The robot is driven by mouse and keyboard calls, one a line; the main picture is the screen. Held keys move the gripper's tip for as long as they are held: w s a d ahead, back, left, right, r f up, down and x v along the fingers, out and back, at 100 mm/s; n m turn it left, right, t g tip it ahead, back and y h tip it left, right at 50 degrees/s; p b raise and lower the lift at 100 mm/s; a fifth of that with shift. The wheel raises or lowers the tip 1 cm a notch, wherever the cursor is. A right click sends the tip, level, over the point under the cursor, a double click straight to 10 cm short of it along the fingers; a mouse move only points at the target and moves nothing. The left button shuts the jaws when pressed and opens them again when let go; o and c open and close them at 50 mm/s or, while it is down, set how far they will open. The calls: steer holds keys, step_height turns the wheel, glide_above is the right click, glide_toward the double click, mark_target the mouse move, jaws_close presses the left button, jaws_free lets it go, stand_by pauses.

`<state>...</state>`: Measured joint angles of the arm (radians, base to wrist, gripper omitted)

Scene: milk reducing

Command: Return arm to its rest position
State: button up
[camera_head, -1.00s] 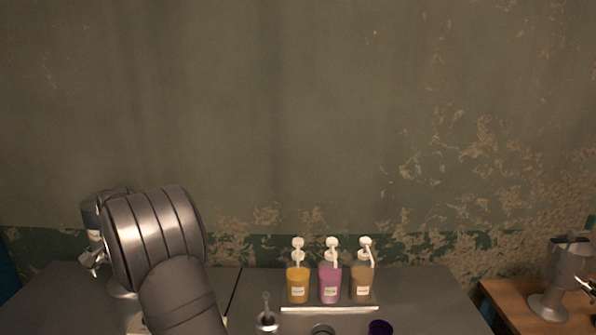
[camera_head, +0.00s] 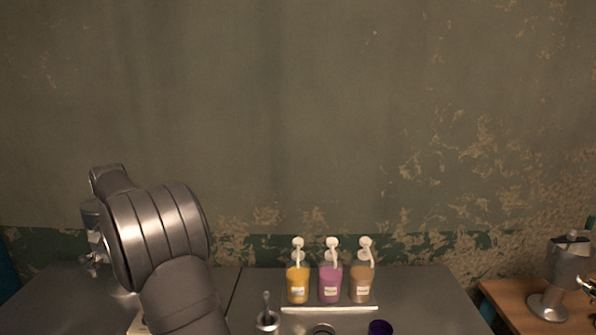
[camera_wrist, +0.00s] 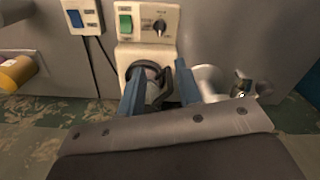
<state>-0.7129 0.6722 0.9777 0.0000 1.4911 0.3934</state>
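My arm (camera_head: 165,235) fills the lower left of the head view, and its gripper is hidden there. In the wrist view my gripper (camera_wrist: 160,90) has its two blue-grey fingers apart, with nothing clearly held between them. Beyond the fingers is a cream machine (camera_wrist: 150,55) with a green switch and a black knob. A dark rounded part of it, perhaps a handle or ring, shows between the fingertips; I cannot tell whether they touch it.
Three pump bottles, yellow (camera_head: 298,285), purple (camera_head: 330,284) and brown (camera_head: 361,284), stand on the grey table (camera_head: 425,300). A purple cup (camera_head: 380,328) is in front.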

steer(key=shift+n, duration=1.5)
steer(key=o, duration=1.3)
steer(key=shift+o, duration=1)
steer(key=s+d+r+t+y, duration=0.2)
steer(key=d+t+y, duration=0.2)
steer(key=d+t, duration=0.2)
steer(key=s+d+r+t+y, duration=0.1)
steer(key=d+r+t+y, duration=0.15)
steer(key=d+t, duration=0.4)
steer(key=f+x, duration=0.1)
steer(key=x, duration=0.9)
steer(key=shift+s+a+g+y, duration=0.25)
steer(key=shift+s+g+y, duration=0.1)
steer(key=shift+g, duration=0.1)
steer(key=shift+f, duration=0.15)
